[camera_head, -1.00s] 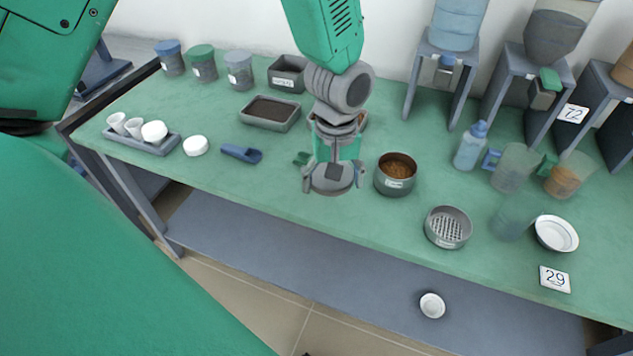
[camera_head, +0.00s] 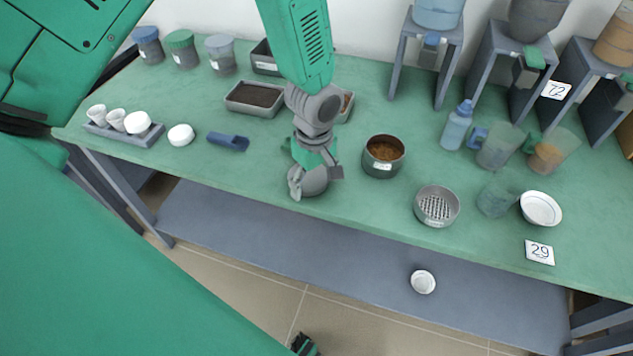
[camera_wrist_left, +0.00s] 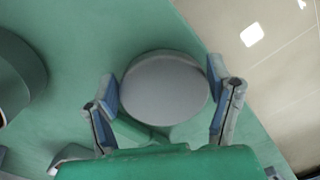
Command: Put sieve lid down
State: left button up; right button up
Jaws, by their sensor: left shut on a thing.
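The sieve lid is a round grey disc (camera_head: 316,182) near the front edge of the green table. My left gripper (camera_head: 309,178) is shut on it, with one finger at each side of its rim. In the left wrist view the lid (camera_wrist_left: 165,90) fills the space between the two blue-padded fingers. The lid is at or just above the tabletop; I cannot tell whether it touches. A grey sieve with a mesh bottom (camera_head: 437,207) stands to the right. A grey pan of brown material (camera_head: 383,156) stands between them.
A blue scoop (camera_head: 228,142), a white round piece (camera_head: 181,135) and a tray with white cups (camera_head: 150,138) lie left. A bottle (camera_head: 457,125), jugs (camera_head: 499,147) and a white bowl (camera_head: 540,208) stand right. The table (camera_head: 235,180) is clear left of the lid.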

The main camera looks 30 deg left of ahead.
aim_at(311, 178)
pick_arm(q)
jog(key=shift+a+f, duration=0.4)
jog(key=shift+f, duration=0.25)
jog(key=shift+a, duration=0.25)
jog(key=shift+c, duration=0.5)
jog(key=o, duration=1.3)
jog(key=shift+d+r, duration=0.15)
jog(key=shift+d, duration=0.6)
jog(key=shift+r, duration=0.2)
jog(key=r, duration=0.2)
jog(key=a+r, duration=0.1)
jog(key=r, duration=0.4)
jog(key=shift+w+a+r, duration=0.15)
jog(key=shift+w+r, duration=0.05)
jog(key=shift+r, duration=0.15)
jog(key=s+a+f+m, duration=0.1)
jog(key=s+f+m, duration=0.6)
jog(key=s, duration=0.4)
jog(key=s+a+f+m+t, duration=0.1)
jog(key=s+f+m, duration=0.7)
jog(key=s, duration=0.3)
jog(key=shift+s+p, duration=0.2)
jog(key=shift+p, duration=0.15)
pick_arm(e)
jog(key=shift+a+r, duration=0.25)
jog(key=shift+r, duration=0.2)
